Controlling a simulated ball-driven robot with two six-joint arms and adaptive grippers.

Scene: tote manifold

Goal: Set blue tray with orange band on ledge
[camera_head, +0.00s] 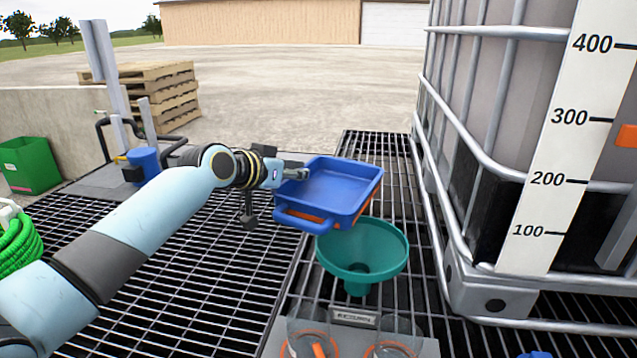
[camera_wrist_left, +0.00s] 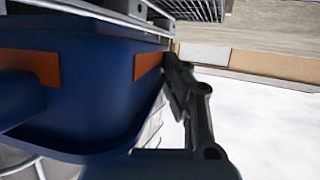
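The blue tray (camera_head: 338,190) with an orange band is right of centre in the head view, raised above the teal funnel and roughly level. A loop handle is on its near left side. My left gripper (camera_head: 298,174) is at the tray's left rim and appears shut on it. In the left wrist view the tray (camera_wrist_left: 95,115) fills the left side, with orange band pieces on its wall and a dark gripper finger (camera_wrist_left: 188,105) against its edge. The other finger is hidden there. My right gripper is not in view. I cannot tell which surface is the ledge.
The teal funnel (camera_head: 362,258) stands below the tray on dark grating (camera_head: 225,225). A large caged tank (camera_head: 480,150) with a scale blocks the right. A low concrete wall (camera_head: 55,125), green bin (camera_head: 30,165) and pallets (camera_head: 165,95) are at left. A grey panel is at the bottom.

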